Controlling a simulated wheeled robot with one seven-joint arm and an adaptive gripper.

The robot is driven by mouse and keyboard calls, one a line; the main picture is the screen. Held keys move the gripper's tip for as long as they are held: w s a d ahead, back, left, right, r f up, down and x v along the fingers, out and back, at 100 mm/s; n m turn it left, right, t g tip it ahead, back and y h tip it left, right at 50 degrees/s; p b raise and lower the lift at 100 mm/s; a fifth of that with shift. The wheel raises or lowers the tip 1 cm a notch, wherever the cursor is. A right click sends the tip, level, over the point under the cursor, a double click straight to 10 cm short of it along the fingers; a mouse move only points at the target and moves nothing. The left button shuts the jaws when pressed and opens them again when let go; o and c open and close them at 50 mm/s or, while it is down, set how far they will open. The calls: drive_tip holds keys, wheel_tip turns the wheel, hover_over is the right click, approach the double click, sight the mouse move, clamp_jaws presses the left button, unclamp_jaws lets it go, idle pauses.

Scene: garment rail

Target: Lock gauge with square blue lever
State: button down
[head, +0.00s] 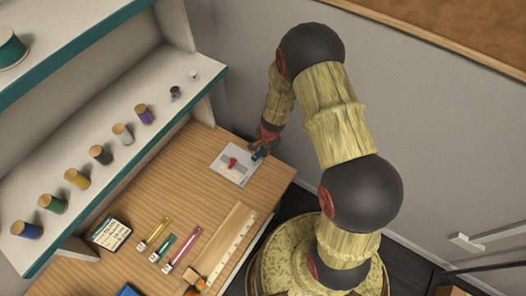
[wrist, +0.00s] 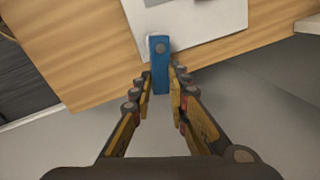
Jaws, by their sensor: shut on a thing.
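The gauge is a light grey plate (head: 229,168) at the far right corner of the wooden table. A red piece (head: 232,162) stands on its middle in the head view. The blue lever (wrist: 160,62) is a flat bar with a grey round pivot near its upper end in the wrist view. My gripper (wrist: 160,82) is closed around the lower end of the lever, a finger on each side. In the head view my gripper (head: 259,150) is small and partly hides the lever. The plate (wrist: 205,18) is cut off at the top of the wrist view.
A white shelf (head: 110,165) with several thread spools stands left of the table. Colored tools (head: 183,249), a ruler (head: 232,243) and a small dark-edged case (head: 110,234) lie on the nearer part of the table. Bare wood (head: 170,180) surrounds the plate's left side.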

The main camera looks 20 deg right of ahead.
drive_tip(key=c, duration=1.8)
unclamp_jaws()
drive_tip(key=shift+o, duration=0.2)
drive_tip(key=shift+r, duration=0.1)
wheel_tip(320, 180, up, 12)
drive_tip(key=s, duration=0.2)
drive_tip(key=shift+d+f, duration=0.2)
drive_tip(key=shift+d, duration=0.25)
drive_tip(key=shift+s, duration=0.1)
drive_tip(key=s+a+n+g, duration=0.2)
drive_tip(key=s+n, duration=0.2)
drive_tip(key=s, duration=0.2)
drive_tip(key=s+r+n+t+b, duration=0.2)
drive_tip(key=s+r, duration=0.3)
drive_tip(key=r, duration=0.4)
drive_tip(key=s+r+n+t+b, duration=0.1)
drive_tip(key=s+r+n+b, duration=0.2)
drive_tip(key=r, duration=0.6)
drive_tip(key=s+a+r+n+t+b, duration=0.1)
drive_tip(key=s+r+n, duration=0.3)
drive_tip(key=r, duration=0.5)
drive_tip(key=s+t+b, duration=0.1)
drive_tip(key=s, duration=0.1)
drive_tip(key=shift+s+n+t+h, duration=0.3)
drive_tip(key=shift+h, duration=0.1)
